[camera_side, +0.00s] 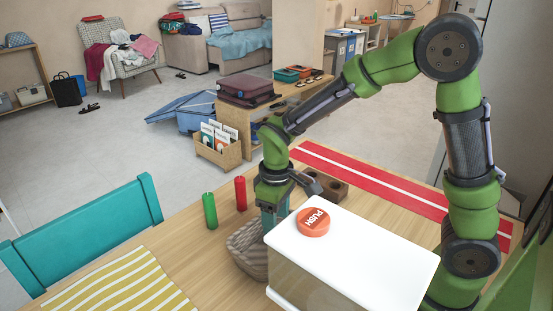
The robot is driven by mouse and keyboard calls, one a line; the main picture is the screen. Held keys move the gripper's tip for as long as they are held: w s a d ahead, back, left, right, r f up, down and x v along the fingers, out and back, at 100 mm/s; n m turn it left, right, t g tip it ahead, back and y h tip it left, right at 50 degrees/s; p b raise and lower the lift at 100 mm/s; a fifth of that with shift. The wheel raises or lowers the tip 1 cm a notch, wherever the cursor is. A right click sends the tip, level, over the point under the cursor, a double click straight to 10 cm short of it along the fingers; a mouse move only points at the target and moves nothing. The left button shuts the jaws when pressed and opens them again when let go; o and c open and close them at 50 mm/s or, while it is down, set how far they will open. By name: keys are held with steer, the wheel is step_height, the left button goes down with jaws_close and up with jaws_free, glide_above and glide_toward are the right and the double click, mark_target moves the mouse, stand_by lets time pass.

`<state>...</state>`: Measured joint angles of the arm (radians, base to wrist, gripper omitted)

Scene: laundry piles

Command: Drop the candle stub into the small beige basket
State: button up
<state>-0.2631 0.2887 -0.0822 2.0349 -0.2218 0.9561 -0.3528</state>
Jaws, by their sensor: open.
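The small beige basket (244,254) is woven and stands on the table, left of a white-topped box that hides its right part. My gripper (274,218) is open, pointing down over the basket's far right side. Its fingertips are partly hidden, and I see nothing held between them. A green candle (209,211) and a red candle (240,194) stand upright on the table, left of my gripper and beyond the basket. I cannot tell whether either is the candle stub, and the basket's inside is mostly hidden.
The white-topped box (370,251) with a red PUSH button (314,222) stands close right of the basket. Behind it are a brown block with holes (328,187) and a red-and-white runner (400,191). A yellow striped mat (124,285) lies front left.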

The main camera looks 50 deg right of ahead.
step_height(320, 180, up, 17)
stand_by(0.4)
steer(key=s+d+m+t+y, duration=0.2)
steer(key=s+m+t, duration=0.5)
steer(key=s, duration=0.4)
steer(key=shift+s+d+f, duration=0.35)
steer(key=shift+d+f, duration=0.1)
steer(key=shift+d, duration=0.3)
